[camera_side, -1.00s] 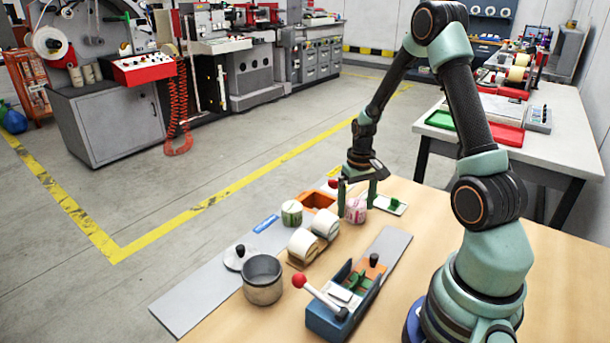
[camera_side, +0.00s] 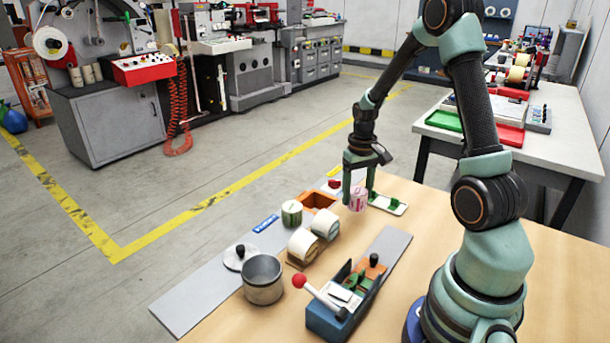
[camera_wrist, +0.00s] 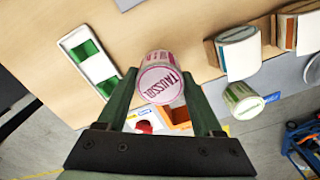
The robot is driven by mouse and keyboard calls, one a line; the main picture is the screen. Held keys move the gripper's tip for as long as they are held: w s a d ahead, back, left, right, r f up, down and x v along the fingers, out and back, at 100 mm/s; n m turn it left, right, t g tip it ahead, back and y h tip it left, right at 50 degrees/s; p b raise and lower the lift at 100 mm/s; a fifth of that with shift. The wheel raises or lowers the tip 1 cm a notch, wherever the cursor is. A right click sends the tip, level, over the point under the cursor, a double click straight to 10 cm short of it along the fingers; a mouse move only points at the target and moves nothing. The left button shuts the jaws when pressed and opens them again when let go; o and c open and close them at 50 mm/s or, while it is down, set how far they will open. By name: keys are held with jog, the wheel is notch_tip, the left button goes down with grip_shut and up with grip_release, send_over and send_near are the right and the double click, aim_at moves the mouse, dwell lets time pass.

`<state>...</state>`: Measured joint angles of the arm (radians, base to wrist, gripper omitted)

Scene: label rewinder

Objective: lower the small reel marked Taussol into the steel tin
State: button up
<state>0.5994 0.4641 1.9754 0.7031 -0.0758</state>
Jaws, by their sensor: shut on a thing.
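The small reel marked TAUSSOL (camera_wrist: 160,84), pink and white, is between the two fingers of my gripper (camera_wrist: 159,78) in the wrist view, its lettered end facing the camera. In the side view the pink reel (camera_side: 357,199) is held between the green fingers of my gripper (camera_side: 359,194), seemingly just above the table. My gripper is shut on it. The steel tin (camera_side: 262,288) stands upright and open-topped at the front left, well away from the reel. The bottom of the tin is hidden, and the tin is not in the wrist view.
Between reel and tin stand a green-marked reel (camera_side: 291,212), an orange bin (camera_side: 318,199) and white rolls (camera_side: 302,246) in a cardboard holder. A round lid (camera_side: 240,257) lies behind the tin. A blue device (camera_side: 335,318) with a red-knobbed lever is right of it. A white tray (camera_side: 397,209) with green pads lies beside the reel.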

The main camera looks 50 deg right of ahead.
jog(key=shift+r, duration=2.1)
jog(key=w+a+r+n, duration=0.2)
jog(key=a+n, duration=0.3)
jog(key=a, duration=1.1)
jog(key=w+a+r+n, duration=0.1)
jog(key=a+n, duration=0.3)
jog(key=a, duration=1.2)
jog(key=shift+w+f, duration=0.15)
jog(key=shift+f, duration=2.7)
jog(key=o, duration=0.9)
jog(key=shift+o, duration=0.2)
